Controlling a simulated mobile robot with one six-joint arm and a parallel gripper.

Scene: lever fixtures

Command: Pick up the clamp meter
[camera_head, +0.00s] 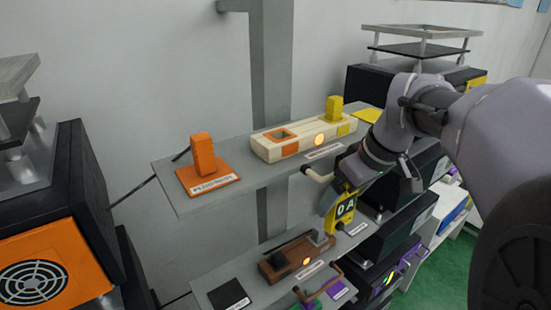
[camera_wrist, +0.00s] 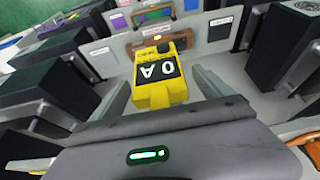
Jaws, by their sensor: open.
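The yellow clamp meter (camera_head: 344,208), with a dark display reading "0 A", is below and in front of my gripper (camera_head: 326,178) in the head view. In the wrist view the clamp meter (camera_wrist: 163,72) is in the middle, its display upside down. My gripper (camera_wrist: 163,80) is open there, one finger on each side of the meter, with gaps showing between fingers and body. I cannot tell how the meter is supported; its lower end is near the lower shelf's edge in the head view.
The upper shelf (camera_head: 235,180) holds an orange block (camera_head: 203,155) on an orange base and a cream fixture (camera_head: 290,141) with a yellow block. The lower shelf (camera_head: 208,285) holds a brown fixture (camera_head: 284,264) and a black pad (camera_head: 229,294). Black boxes stand on both sides.

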